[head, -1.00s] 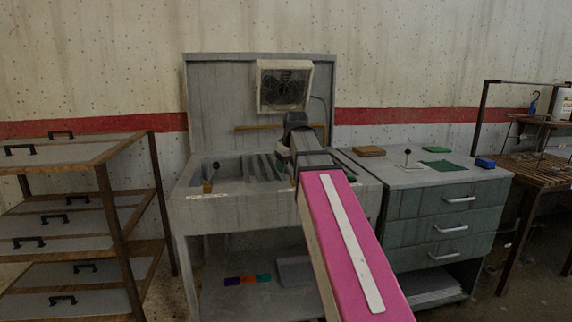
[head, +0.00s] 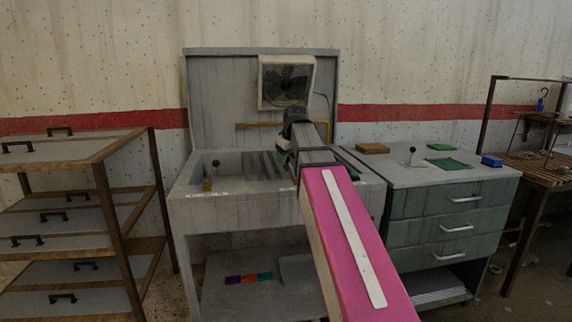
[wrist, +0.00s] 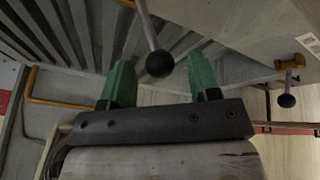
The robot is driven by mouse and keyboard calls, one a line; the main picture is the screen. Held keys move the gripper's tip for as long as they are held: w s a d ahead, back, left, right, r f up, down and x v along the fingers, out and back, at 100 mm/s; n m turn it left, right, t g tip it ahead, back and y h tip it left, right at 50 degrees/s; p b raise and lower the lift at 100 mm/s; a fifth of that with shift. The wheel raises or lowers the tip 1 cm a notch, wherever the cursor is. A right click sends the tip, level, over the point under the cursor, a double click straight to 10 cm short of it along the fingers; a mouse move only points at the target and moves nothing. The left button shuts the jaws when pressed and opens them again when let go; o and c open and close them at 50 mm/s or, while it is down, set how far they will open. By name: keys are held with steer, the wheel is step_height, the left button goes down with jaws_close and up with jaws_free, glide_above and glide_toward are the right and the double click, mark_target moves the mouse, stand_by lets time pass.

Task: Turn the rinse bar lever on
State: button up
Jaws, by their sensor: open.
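A lever with a grey rod and a black ball knob (wrist: 160,63) hangs into the wrist view from the top. The knob shows in the gap between the two green fingers of my gripper (wrist: 160,82), which are apart; I see no contact. A second lever with a brass base and a black knob (wrist: 287,100) is at the right, clear of my fingers. In the head view a lever (head: 215,164) with a brass base stands at the sink's left front. My gripper is over the sink, mostly hidden by my arm. I cannot tell which lever is the rinse bar's.
The grey sink (head: 220,212) has a tall back panel with a fan (head: 286,84) and a brass-coloured bar (head: 252,126). A green drawer cabinet (head: 430,212) with another small lever (head: 412,156) adjoins on the right. A drying rack (head: 104,200) stands at the left.

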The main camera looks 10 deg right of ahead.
mark_target(291, 168)
steer(key=shift+x, duration=1.85)
jaws_close()
